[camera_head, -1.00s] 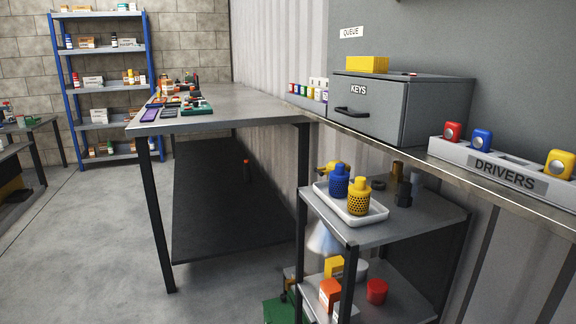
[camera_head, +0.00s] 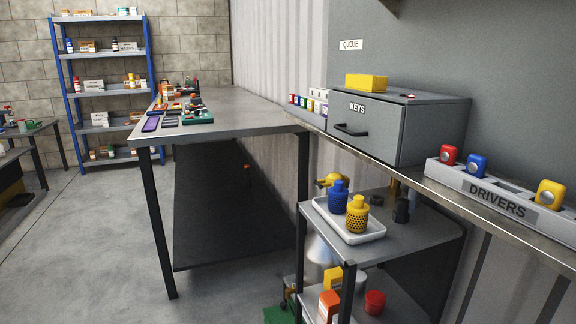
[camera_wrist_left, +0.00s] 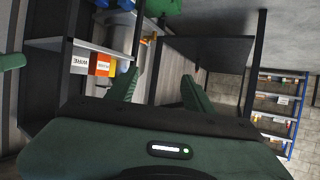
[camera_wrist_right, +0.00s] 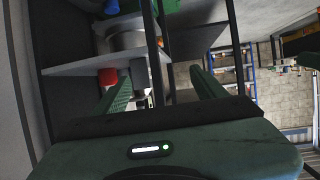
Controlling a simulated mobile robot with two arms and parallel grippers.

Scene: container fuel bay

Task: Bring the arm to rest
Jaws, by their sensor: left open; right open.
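My left gripper (camera_wrist_left: 158,92) shows in the left wrist view with its two green fingers apart and nothing between them. My right gripper (camera_wrist_right: 162,88) shows in the right wrist view, also with its fingers apart and empty. Beyond both grippers are shelf posts and the bay floor, at a distance. Neither gripper shows in the head view.
A small cart (camera_head: 412,240) bears a white tray (camera_head: 375,237) with a blue bottle (camera_head: 338,196) and a yellow bottle (camera_head: 357,214). A KEYS drawer box (camera_head: 400,125) and DRIVERS rack (camera_head: 500,196) line the wall shelf. A long workbench (camera_head: 240,118) stands left. Floor (camera_head: 90,240) is open.

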